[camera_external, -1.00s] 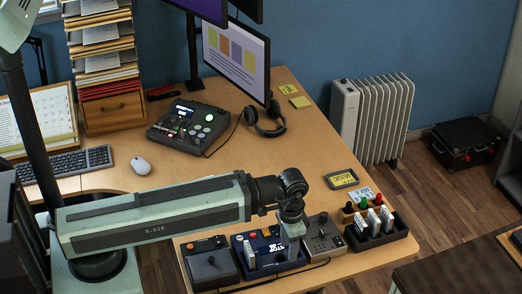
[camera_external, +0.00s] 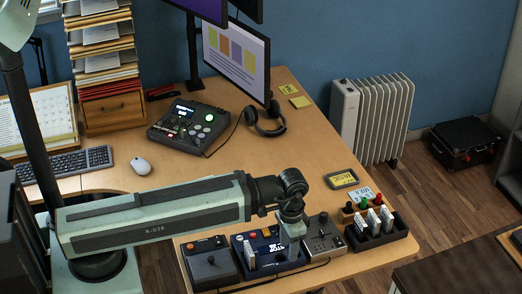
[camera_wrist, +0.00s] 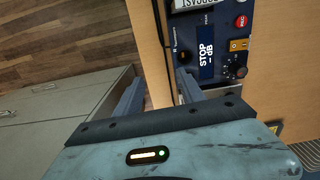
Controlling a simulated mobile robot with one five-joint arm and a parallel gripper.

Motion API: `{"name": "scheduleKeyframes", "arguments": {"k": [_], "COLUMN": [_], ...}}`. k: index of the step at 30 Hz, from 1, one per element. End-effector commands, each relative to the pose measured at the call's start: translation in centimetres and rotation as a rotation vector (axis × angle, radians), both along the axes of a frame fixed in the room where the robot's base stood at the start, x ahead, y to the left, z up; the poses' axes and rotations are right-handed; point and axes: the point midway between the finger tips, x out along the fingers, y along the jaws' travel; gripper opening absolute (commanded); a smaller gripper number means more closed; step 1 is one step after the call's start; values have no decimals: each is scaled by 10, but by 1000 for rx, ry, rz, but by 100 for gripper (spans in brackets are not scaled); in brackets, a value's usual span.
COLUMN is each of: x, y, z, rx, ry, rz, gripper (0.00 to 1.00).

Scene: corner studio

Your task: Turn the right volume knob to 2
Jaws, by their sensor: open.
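A dark blue device (camera_external: 242,247) with a screen sits at the table's front edge. A small black knob (camera_wrist: 238,72) sits right of the display. I cannot read its setting or tell whether it is the right volume knob. My gripper (camera_wrist: 159,78) is open and empty, its fingers over the table edge, left of that knob. In the external view my gripper (camera_external: 285,262) hangs over the blue device and hides part of it.
A black rack (camera_external: 380,235) with white items is further right. The wrist view also shows a red REC button (camera_wrist: 242,21) and an orange switch (camera_wrist: 238,44).

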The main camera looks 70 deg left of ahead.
Motion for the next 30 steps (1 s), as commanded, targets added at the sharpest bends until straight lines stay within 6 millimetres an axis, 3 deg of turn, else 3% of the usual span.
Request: {"name": "scheduleKeyframes", "arguments": {"k": [2, 6, 8, 12, 14, 16, 19, 25, 30], "x": [3, 52, 76, 122, 134, 136, 128, 127, 127], "y": [0, 11, 29, 88, 116, 146, 163, 165, 164], "z": [0, 0, 0, 0, -1, -1, -1, -4, -23], "rx": [1, 9, 13, 21, 23, 23, 22, 22, 22], "ry": [2, 6, 8, 10, 11, 12, 12, 12, 12], "rz": [90, 397, 540, 809, 870, 911, 937, 939, 938], "gripper": [46, 46, 46, 46, 46, 46, 46, 46, 46]}}
